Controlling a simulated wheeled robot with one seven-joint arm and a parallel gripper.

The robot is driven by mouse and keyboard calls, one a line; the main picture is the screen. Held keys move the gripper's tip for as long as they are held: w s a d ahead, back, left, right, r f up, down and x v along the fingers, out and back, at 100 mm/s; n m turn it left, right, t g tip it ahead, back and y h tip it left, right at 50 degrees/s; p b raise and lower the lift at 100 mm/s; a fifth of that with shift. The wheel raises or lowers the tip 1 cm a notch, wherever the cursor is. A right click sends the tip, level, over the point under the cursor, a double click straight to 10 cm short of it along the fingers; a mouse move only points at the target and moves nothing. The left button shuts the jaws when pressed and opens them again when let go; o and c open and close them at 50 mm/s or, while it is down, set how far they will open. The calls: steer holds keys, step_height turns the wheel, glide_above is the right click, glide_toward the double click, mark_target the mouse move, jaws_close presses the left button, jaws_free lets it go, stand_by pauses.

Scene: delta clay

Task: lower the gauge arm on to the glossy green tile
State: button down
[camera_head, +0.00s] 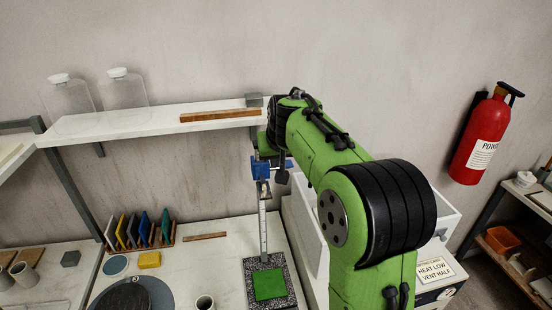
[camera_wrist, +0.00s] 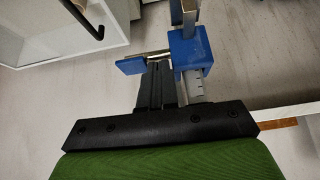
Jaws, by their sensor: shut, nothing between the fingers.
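The glossy green tile (camera_head: 269,284) lies on the speckled base (camera_head: 286,297) of the gauge stand. A graduated post (camera_head: 264,230) rises from that base. The gauge's blue carriage (camera_head: 260,169) sits high on the post, well above the tile. In the wrist view, the blue carriage (camera_wrist: 188,48) has a metal rod and a smaller blue piece (camera_wrist: 131,66) at its left. My gripper (camera_wrist: 160,66) is shut and empty, its fingertips at the rod, between the two blue parts. I cannot tell if they touch. In the head view, my arm partly hides this area.
A wall shelf (camera_head: 150,124) with two jars and a wooden strip (camera_head: 220,116) is close to my wrist. A rack of coloured tiles (camera_head: 140,231), a yellow block (camera_head: 149,260) and a cup (camera_head: 205,302) are on the bench left of the stand. A white box (camera_head: 312,232) stands right.

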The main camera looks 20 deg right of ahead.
step_height(320, 180, down, 34)
steer(key=b, duration=2.6)
steer(key=shift+f, duration=0.25)
